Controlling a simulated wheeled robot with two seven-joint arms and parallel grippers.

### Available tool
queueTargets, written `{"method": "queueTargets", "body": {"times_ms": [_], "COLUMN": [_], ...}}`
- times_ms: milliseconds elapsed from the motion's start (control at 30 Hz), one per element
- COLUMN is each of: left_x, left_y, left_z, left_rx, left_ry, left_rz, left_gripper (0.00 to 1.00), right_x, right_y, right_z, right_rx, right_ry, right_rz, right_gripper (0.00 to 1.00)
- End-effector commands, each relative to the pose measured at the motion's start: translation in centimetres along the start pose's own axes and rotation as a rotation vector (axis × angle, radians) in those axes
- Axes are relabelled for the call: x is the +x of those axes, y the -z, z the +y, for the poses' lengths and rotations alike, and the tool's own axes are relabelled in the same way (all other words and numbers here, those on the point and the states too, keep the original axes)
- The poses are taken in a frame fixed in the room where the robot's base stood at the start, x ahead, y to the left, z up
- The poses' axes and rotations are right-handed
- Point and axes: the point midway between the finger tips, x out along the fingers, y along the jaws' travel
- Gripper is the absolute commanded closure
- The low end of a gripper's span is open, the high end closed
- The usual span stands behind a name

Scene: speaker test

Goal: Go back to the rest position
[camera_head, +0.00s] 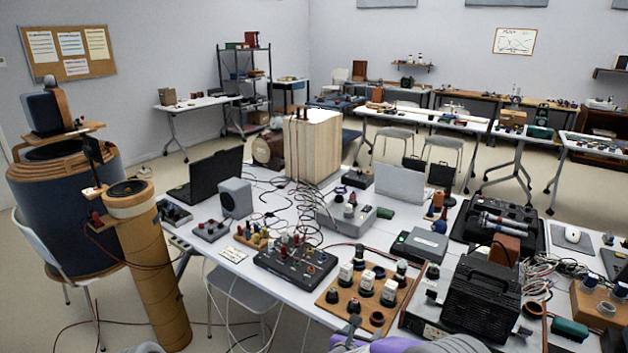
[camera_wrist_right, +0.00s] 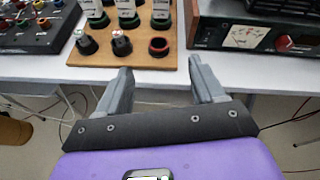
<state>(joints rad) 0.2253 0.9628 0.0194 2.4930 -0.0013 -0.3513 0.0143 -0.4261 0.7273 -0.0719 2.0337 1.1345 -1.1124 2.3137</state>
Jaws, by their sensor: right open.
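My right gripper (camera_head: 352,334) shows at the bottom edge of the head view, with only a grey finger and part of its purple body in sight. In the right wrist view my right gripper (camera_wrist_right: 160,82) is open, with nothing between its two grey fingers. It is in front of the near edge of the white table (camera_wrist_right: 290,76), close to a wooden board (camera_wrist_right: 88,58). My left gripper does not show in either view.
The wooden board (camera_head: 335,298) holds several dark and white-topped parts. A black mixer box (camera_head: 292,262) is left of it, and a black ribbed unit (camera_head: 480,300) right of it. A tan column (camera_head: 153,270) stands at left. The table is crowded with cables.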

Motion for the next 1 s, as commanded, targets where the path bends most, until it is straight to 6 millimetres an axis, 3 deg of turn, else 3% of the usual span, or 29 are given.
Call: {"method": "queueTargets", "body": {"times_ms": [333,567,767,900,1000], "left_x": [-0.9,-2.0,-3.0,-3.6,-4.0], "left_y": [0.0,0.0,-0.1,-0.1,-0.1], "left_z": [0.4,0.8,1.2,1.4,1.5], "left_rx": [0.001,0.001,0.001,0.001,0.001], "left_ry": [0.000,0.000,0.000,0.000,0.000], "left_rz": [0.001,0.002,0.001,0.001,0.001], "left_gripper": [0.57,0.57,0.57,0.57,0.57], "right_x": [1.8,0.9,-2.9,-7.2,-10.3], "right_y": [6.1,14.3,22.1,26.8,29.1], "right_z": [-0.3,-1.1,-2.6,-4.1,-5.1], "right_rx": [-0.600,-1.268,-1.830,-2.137,-2.281], "right_ry": [-0.180,-0.497,-0.904,-1.221,-1.414], "right_rz": [0.082,0.106,-0.020,-0.238,-0.443], "right_gripper": [0.32,0.32,0.32,0.32,0.32]}}
